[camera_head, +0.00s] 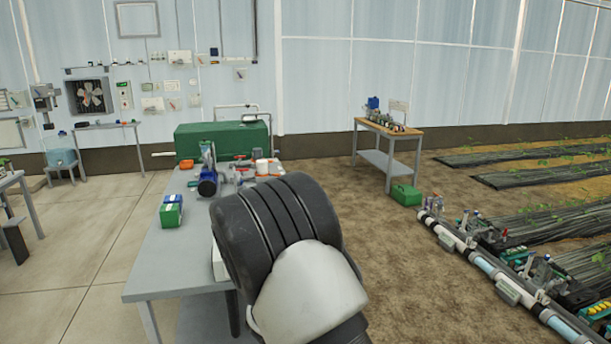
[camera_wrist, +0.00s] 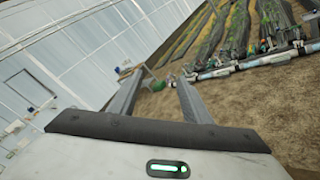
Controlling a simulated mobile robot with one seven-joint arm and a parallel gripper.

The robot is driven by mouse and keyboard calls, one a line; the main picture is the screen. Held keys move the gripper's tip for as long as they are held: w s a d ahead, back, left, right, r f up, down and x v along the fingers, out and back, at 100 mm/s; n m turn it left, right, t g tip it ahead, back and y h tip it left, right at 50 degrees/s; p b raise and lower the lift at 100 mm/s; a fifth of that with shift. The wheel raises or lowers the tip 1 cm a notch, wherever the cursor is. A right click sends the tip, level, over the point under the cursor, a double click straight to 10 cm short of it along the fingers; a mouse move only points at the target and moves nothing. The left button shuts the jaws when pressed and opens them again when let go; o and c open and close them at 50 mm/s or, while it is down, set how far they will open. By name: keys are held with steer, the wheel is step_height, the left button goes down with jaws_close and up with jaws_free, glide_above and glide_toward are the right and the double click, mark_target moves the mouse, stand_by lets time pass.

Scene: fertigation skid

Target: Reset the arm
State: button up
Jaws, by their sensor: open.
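My gripper (camera_wrist: 155,98) shows in the wrist view with its two grey fingers apart and nothing between them. Beyond the fingers are the brown soil floor and the pale wall, tilted in the picture. In the head view a black and white link of my arm fills the lower middle and covers part of the grey table; my gripper itself does not show there.
A grey table (camera_head: 150,265) carries a blue pump (camera_head: 208,186) and a green-and-blue box (camera_head: 171,212). A green tank (camera_head: 222,140) stands behind. A wooden-topped bench (camera_head: 389,128) is farther back. Pipework (camera_head: 482,262) runs along the right.

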steer(key=s+d+r+m+g+h, duration=0.2)
steer(key=s+d+r+m+g, duration=0.35)
steer(key=s+d+m, duration=0.35)
steer(key=s+d+r+m+g+y, duration=0.2)
steer(key=s+d+m+g+y, duration=0.3)
steer(key=s, duration=0.7)
steer(key=s+a+r+m+t+y+p, duration=0.1)
steer(key=s+a+r+m+t+y, duration=0.1)
steer(key=s+a+r+m+y, duration=0.3)
steer(key=s+a+y, duration=0.3)
steer(key=s+a, duration=0.1)
steer(key=s, duration=0.3)
steer(key=shift+s+r+p, duration=0.2)
steer(key=shift+s+p, duration=0.1)
steer(key=shift+p, duration=0.1)
steer(key=shift+a, duration=0.1)
